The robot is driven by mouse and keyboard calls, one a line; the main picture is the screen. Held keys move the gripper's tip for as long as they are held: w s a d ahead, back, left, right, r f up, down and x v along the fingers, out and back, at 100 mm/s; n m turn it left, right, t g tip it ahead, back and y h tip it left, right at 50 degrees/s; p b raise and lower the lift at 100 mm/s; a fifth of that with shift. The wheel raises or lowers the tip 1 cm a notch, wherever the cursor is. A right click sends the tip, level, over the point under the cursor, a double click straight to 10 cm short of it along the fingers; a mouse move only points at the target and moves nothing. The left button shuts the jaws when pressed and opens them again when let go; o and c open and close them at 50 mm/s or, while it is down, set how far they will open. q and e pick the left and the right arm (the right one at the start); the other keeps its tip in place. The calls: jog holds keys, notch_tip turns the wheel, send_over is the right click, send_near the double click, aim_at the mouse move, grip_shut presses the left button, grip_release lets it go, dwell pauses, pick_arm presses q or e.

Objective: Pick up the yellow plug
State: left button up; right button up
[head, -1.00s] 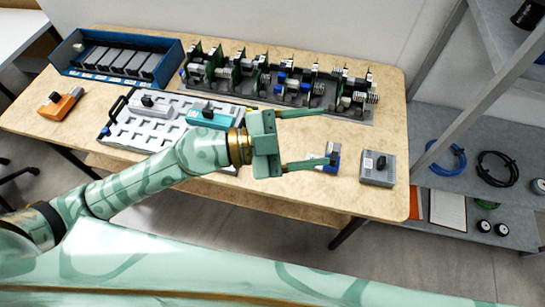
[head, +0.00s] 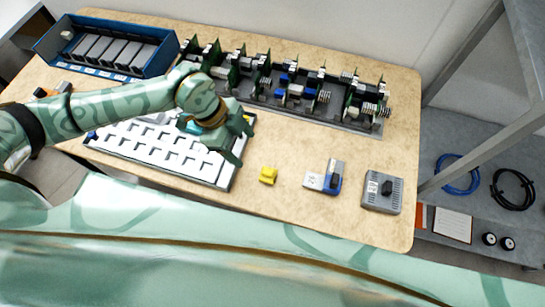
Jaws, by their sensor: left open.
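The yellow plug (head: 268,175) lies on the tan table, right of the white slotted tray (head: 160,152) and left of a blue and white module. Nothing touches it. My left gripper (head: 243,150) is open and empty, above the right end of the tray and to the left of the plug. It covers part of a teal piece (head: 192,127) at the tray. My right gripper does not show.
A blue and white module (head: 324,177) and a grey box (head: 382,191) stand right of the plug. A rack of circuit boards (head: 290,105) runs along the back. A blue bin (head: 68,62) is at the back left. Bare table lies around the plug.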

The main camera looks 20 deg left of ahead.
pick_arm(q)
jog(key=b+x, duration=0.2)
jog(key=x, duration=0.8)
jog(key=shift+w, duration=0.2)
jog(key=shift+d+f, duration=0.2)
jog(key=shift+f, duration=0.4)
jog(key=b+x, duration=0.2)
jog(key=x, duration=0.3)
jog(key=shift+w, duration=0.2)
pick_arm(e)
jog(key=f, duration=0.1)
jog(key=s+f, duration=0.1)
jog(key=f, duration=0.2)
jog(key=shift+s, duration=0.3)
pick_arm(q)
jog(key=c, duration=1.2)
